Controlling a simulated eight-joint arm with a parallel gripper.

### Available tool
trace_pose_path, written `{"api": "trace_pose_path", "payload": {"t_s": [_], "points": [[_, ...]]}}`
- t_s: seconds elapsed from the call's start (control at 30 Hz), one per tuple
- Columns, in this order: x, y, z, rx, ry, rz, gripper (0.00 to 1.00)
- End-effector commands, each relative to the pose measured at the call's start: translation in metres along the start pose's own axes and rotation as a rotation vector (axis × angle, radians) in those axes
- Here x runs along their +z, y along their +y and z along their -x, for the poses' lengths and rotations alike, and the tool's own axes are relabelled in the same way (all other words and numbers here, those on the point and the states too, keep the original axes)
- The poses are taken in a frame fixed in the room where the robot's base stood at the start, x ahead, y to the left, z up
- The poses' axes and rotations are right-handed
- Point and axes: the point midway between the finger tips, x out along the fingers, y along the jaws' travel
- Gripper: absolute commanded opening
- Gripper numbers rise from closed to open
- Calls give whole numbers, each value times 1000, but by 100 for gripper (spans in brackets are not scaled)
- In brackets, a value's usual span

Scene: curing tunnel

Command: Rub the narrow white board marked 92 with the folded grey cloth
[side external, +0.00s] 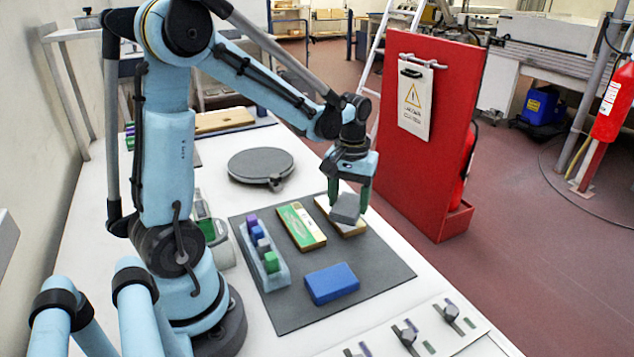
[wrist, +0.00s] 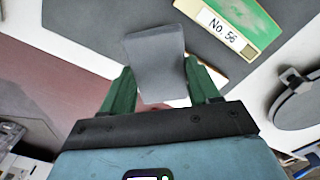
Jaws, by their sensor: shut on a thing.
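My gripper (side external: 349,197) has its green fingers closed on the folded grey cloth (side external: 346,208). The cloth also shows between the fingers in the wrist view (wrist: 156,60). It is over a narrow pale board (side external: 324,204) at the far right part of the dark mat, covering much of it. Bits of that board show beside the cloth in the wrist view (wrist: 214,76). Its marking is hidden, so I cannot read a 92. I cannot tell whether the cloth touches the board. A green and cream board marked No. 56 (wrist: 241,25) lies beside it, also in the side view (side external: 296,224).
A blue block (side external: 332,283) and a rack (side external: 279,277) of coloured blocks lie on the dark mat (side external: 383,276). A round grey plate (side external: 260,165) is behind the mat. A panel with knobs (side external: 410,336) is at the front. A red stand (side external: 420,150) rises beyond the table's right edge.

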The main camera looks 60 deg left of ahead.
Motion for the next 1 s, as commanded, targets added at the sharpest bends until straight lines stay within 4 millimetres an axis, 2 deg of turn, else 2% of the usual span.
{"api": "trace_pose_path", "payload": {"t_s": [0.47,1.0], "points": [[0,0,40,0,0,0,32],[0,0,42,0,0,0,32]]}}
